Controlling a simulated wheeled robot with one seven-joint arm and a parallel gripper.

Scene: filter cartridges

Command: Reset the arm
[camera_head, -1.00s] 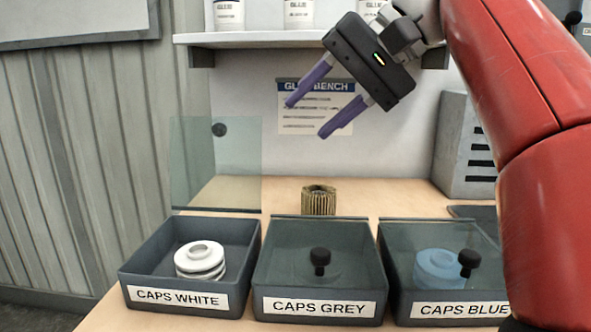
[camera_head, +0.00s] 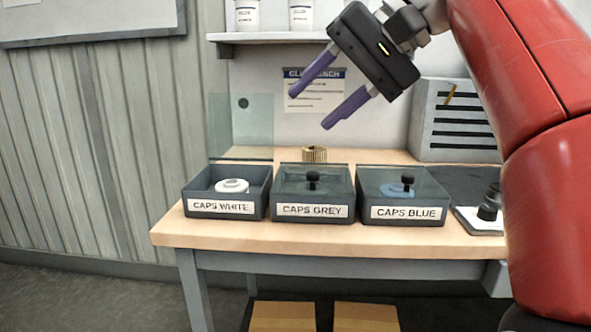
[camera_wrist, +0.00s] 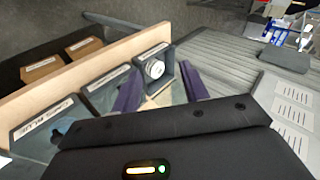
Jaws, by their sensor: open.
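My gripper (camera_head: 323,97) is open and empty, held up in front of the wall, above the bins on the bench. Its two purple fingers point down and left. In the wrist view my gripper (camera_wrist: 160,88) shows its two fingers apart with nothing held between them. My red arm comes in from the right edge of the head view and hides part of the bench's right end.
The bench (camera_head: 300,240) holds a CAPS WHITE bin (camera_head: 196,190) with its lid up, and lidded CAPS GREY (camera_head: 283,197) and CAPS BLUE (camera_head: 370,197) bins. A ribbed filter (camera_head: 314,154) stands behind. A shelf (camera_head: 270,38) hangs above. Cardboard boxes (camera_head: 283,316) sit below.

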